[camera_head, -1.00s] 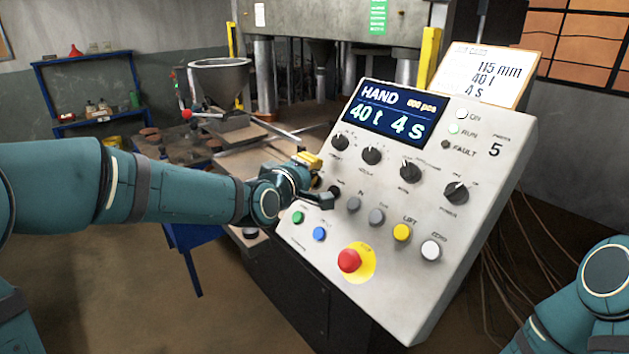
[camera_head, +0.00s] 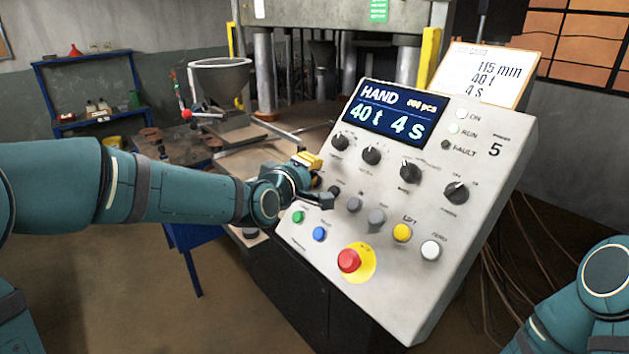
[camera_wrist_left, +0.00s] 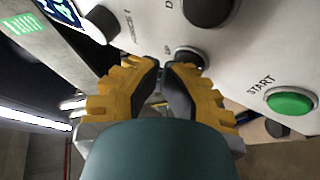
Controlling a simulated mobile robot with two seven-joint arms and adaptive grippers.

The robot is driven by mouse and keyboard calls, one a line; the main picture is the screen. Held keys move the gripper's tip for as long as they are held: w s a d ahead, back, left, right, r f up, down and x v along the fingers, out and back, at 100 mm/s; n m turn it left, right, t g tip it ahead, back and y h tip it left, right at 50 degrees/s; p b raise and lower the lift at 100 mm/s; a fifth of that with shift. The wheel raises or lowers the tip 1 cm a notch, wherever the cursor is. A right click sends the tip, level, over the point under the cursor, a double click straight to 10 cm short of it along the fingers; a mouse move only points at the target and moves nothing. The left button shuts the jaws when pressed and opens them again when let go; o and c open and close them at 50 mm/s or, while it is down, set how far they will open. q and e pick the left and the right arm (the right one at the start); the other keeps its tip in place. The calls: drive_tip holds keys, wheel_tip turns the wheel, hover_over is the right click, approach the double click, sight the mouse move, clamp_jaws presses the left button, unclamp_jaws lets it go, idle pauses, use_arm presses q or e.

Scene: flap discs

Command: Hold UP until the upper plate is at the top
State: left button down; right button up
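The press's grey upper plate (camera_head: 340,14) is at the top of the head view, and its upper part is cut off by the frame. The slanted control panel (camera_head: 470,290) stands in front of it. My left gripper (camera_head: 318,181) is at the panel's left side, its yellow fingers apart with a narrow gap between the tips. One fingertip is at the dark UP button (camera_head: 336,190), which shows just past the fingertips in the left wrist view (camera_wrist_left: 190,57). Contact is hard to see. My right gripper is out of view.
The display (camera_head: 393,113) reads HAND, 40 t, 4 s. A green button (camera_head: 298,217), a blue button (camera_head: 320,234) and a red emergency button (camera_head: 349,261) are below my gripper. A card (camera_head: 485,75) stands on the panel's top. A hopper (camera_head: 220,75) is behind, left.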

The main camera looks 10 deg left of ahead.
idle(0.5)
use_arm(q)
drive_tip(key=shift+s+a+r, duration=0.4)
drive_tip(key=shift+s+r, duration=0.1)
drive_tip(key=shift+r, duration=0.05)
drive_tip(key=s+a+r, duration=0.1)
drive_tip(key=s+a+r+b, duration=0.1)
drive_tip(key=s+r, duration=0.1)
drive_tip(key=shift+a+r, duration=0.1)
drive_tip(key=shift+a, duration=0.1)
idle(0.4)
